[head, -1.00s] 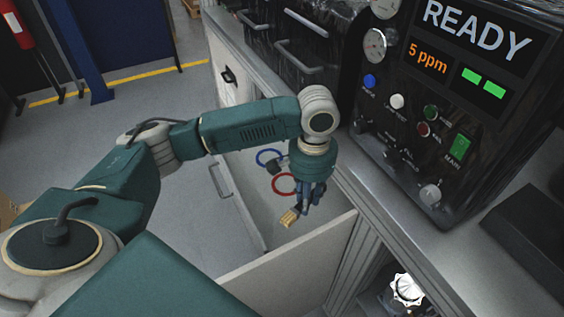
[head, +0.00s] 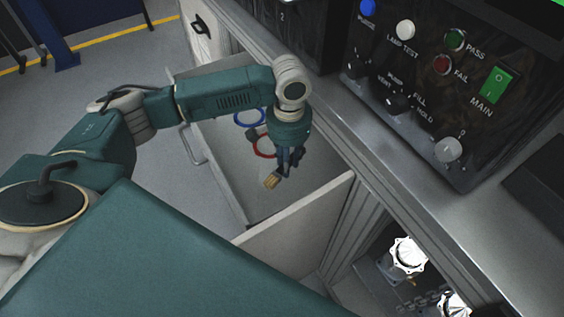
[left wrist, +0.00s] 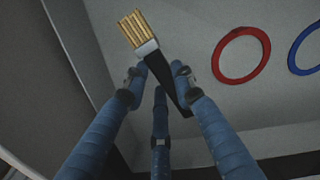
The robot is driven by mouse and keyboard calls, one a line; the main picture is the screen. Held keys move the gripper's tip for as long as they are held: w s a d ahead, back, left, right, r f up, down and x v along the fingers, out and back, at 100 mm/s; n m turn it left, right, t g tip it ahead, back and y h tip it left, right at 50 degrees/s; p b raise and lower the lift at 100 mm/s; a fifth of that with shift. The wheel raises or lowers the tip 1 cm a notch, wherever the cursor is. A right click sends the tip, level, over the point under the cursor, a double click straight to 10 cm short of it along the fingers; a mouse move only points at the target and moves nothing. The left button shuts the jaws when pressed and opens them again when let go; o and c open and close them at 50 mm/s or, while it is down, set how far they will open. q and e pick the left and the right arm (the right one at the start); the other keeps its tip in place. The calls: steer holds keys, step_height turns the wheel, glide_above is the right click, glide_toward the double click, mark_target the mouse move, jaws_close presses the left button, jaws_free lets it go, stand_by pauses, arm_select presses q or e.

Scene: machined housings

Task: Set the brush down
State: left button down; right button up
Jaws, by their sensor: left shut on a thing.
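The brush (head: 272,181) has tan bristles, a metal band and a dark handle. My left gripper (head: 287,166) points down into an open drawer (head: 215,155) and is shut on the brush. In the left wrist view, the brush (left wrist: 139,32) is tilted, with its bristles toward the top and its dark handle between the blue fingers of my left gripper (left wrist: 160,82). The drawer floor lies below it; I cannot tell how large the gap is. My right gripper is not in view.
A red ring (head: 262,147) and a blue ring (head: 249,118) lie in the drawer beside the gripper. The drawer's near wall (head: 300,222) rises close by. A control panel (head: 430,90) stands on the counter. White-topped fittings (head: 408,253) sit in an opening below.

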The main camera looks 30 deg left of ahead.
arm_select(q)
glide_above(287, 182)
step_height(287, 182, down, 5)
steer(key=shift+r, duration=0.15)
steer(key=shift+f, duration=0.5)
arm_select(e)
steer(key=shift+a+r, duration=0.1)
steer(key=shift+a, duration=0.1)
arm_select(q)
steer(key=c, duration=1.4)
jaws_free()
steer(key=shift+f, duration=0.1)
steer(key=shift+c, duration=0.2)
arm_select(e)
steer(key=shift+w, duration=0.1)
arm_select(q)
step_height(287, 182, up, 12)
steer(key=shift+r, duration=0.15)
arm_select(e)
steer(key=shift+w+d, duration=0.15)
